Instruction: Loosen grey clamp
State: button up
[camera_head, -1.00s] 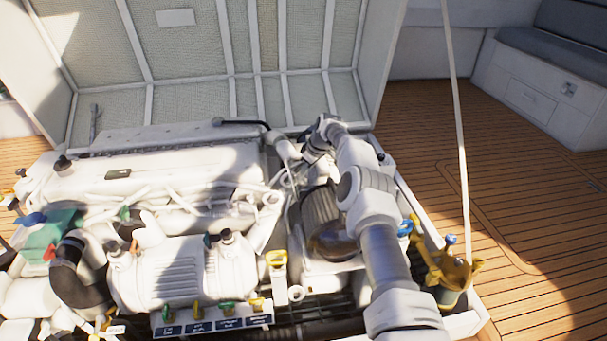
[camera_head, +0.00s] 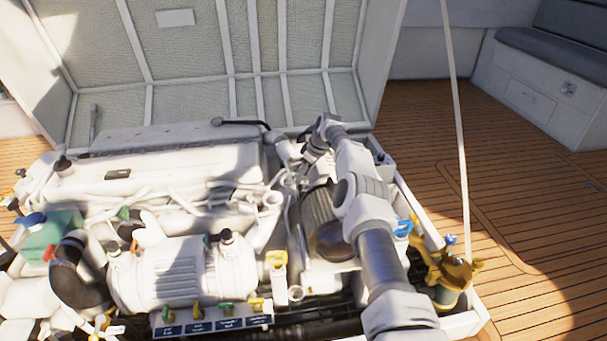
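My arm reaches from the lower right over the engine bay. My gripper (camera_head: 291,181) is at the far end, by the pipework at the right rear of the engine (camera_head: 185,178). It is small and blends with the pale pipes and hoses there, so I cannot tell whether its fingers are open or shut. I cannot make out the grey clamp for certain among these parts. A dark ribbed cylinder (camera_head: 320,212) stands just below my gripper, partly covered by my arm.
The open hatch lid (camera_head: 185,60) stands behind the engine. A brass strainer (camera_head: 450,268) stands at the right corner. A taut white rope (camera_head: 457,120) runs beside the bay. Wooden deck (camera_head: 545,215) is clear at right.

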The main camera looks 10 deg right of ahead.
jog(key=shift+r, duration=0.1)
jog(key=shift+d+r+p, duration=0.15)
jog(key=shift+r+p, duration=0.35)
jog(key=p+v, duration=0.6)
jog(key=v, duration=1)
jog(key=shift+s+d, duration=0.15)
jog(key=shift+s, duration=0.05)
jog(key=shift+o, duration=0.2)
